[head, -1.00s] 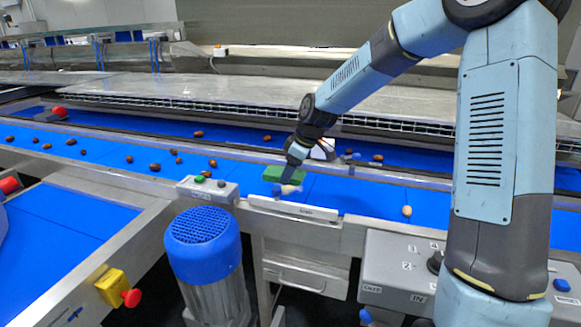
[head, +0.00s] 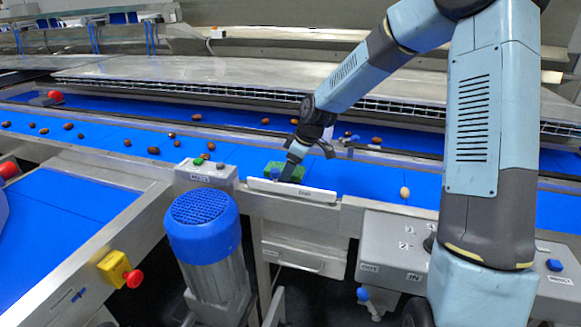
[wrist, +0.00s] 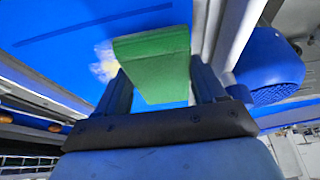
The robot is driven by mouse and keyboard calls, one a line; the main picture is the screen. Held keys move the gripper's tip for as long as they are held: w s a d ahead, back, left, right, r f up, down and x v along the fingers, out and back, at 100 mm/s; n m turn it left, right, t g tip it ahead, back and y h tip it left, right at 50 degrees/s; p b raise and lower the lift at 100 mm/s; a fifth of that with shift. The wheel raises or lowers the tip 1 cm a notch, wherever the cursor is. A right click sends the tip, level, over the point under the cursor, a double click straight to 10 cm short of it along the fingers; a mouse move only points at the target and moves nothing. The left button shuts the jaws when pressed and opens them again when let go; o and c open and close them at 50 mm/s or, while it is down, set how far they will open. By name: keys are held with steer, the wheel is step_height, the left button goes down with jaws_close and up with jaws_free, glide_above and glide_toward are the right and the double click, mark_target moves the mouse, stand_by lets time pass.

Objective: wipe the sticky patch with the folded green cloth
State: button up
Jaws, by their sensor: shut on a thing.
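The folded green cloth (head: 271,169) is held between the fingers of my gripper (head: 289,173), low over the near edge of the blue belt, just behind the white label plate. In the wrist view the cloth (wrist: 152,58) fills the space between both fingers of my gripper (wrist: 161,78). The sticky patch (wrist: 104,63) shows there as a pale yellowish smear on the blue belt, at the left edge of the cloth. Part of it may be hidden under the cloth. In the head view the patch is hidden behind my gripper and the cloth. I cannot tell whether the cloth presses on the belt.
Several brown dates (head: 153,150) lie on the belt to the left and behind. A pale date-like piece (head: 404,192) lies to the right. A control box (head: 207,172), a blue-capped motor (head: 201,219) and a yellow box with a red button (head: 120,270) stand in front.

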steer(key=shift+f, duration=0.9)
stand_by(0.6)
steer(key=shift+w+d+r, duration=0.1)
steer(key=shift+w+d, duration=0.25)
steer(key=shift+w, duration=0.55)
steer(key=shift+w+d+r, duration=0.1)
steer(key=shift+w+d, duration=0.2)
steer(key=shift+w, duration=0.55)
steer(key=shift+w+d+f, duration=0.1)
steer(key=shift+w+d, duration=0.3)
steer(key=shift+w, duration=0.7)
steer(key=shift+w+d+f, duration=0.1)
steer(key=shift+w+d, duration=0.3)
steer(key=shift+w, duration=0.65)
steer(key=shift+w+d, duration=0.4)
steer(key=shift+w, duration=0.7)
steer(key=shift+s+f, duration=0.1)
steer(key=shift+s, duration=0.05)
